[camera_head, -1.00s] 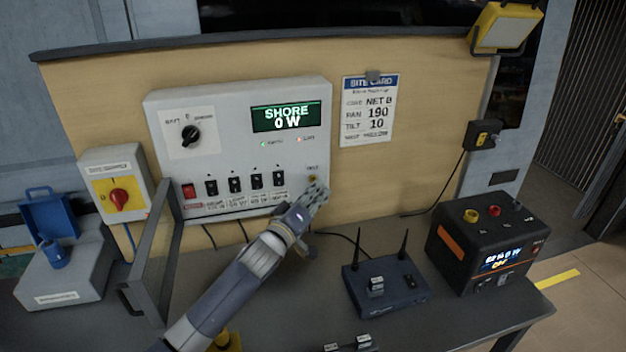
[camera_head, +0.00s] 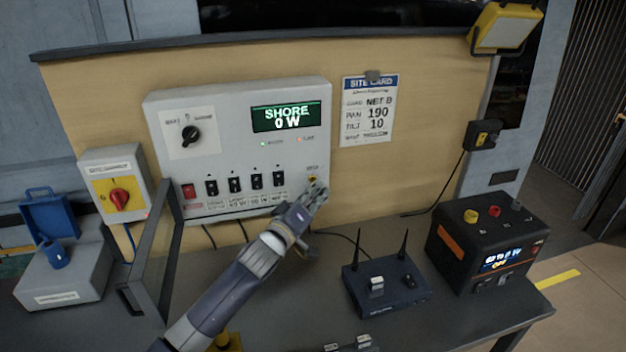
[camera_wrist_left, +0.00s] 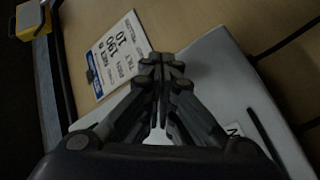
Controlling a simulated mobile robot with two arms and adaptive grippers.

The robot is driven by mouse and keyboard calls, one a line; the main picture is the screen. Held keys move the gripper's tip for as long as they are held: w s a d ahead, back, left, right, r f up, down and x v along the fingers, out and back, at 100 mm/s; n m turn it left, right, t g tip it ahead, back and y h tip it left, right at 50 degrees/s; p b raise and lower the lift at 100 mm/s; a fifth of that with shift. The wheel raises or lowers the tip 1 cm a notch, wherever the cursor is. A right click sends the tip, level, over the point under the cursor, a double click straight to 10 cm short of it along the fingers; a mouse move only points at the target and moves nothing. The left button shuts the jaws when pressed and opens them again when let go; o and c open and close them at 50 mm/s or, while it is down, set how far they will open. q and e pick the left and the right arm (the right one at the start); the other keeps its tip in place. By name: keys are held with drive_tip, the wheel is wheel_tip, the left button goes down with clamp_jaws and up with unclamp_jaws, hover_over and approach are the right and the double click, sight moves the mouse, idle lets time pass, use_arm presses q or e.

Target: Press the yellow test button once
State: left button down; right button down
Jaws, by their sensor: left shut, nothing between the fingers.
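The yellow test button (camera_head: 312,179) is small and sits at the lower right of the white wall panel (camera_head: 225,118), under a small label. My left gripper (camera_head: 318,190) is shut and empty, with its fingertips at the button's lower right. I cannot tell whether they touch it. In the left wrist view the closed fingertips (camera_wrist_left: 160,62) are in front of the panel's edge (camera_wrist_left: 215,65), and the button is hidden there. My right gripper is not in view.
A row of black switches (camera_head: 234,184) and a red switch (camera_head: 189,191) lie left of the button. An open hinged cover (camera_head: 160,260) stands at the panel's left. A router (camera_head: 385,285) and a black power unit (camera_head: 487,240) stand on the table to the right.

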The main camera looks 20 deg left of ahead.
use_arm(q)
drive_tip(key=shift+w+a, duration=0.25)
drive_tip(key=shift+w, duration=0.05)
drive_tip(key=shift+w+a, duration=0.15)
drive_tip(key=shift+w, duration=0.1)
idle(0.8)
drive_tip(key=shift+s, duration=0.1)
drive_tip(key=shift+s+d+p, duration=0.4)
drive_tip(key=shift+s+p, duration=0.1)
drive_tip(key=shift+s, duration=0.05)
drive_tip(key=s+d+p, duration=0.1)
drive_tip(key=s, duration=0.1)
drive_tip(key=s+d+p, duration=0.1)
drive_tip(key=s, duration=0.1)
drive_tip(key=shift+d, duration=0.4)
drive_tip(key=shift+s, duration=0.1)
idle(0.7)
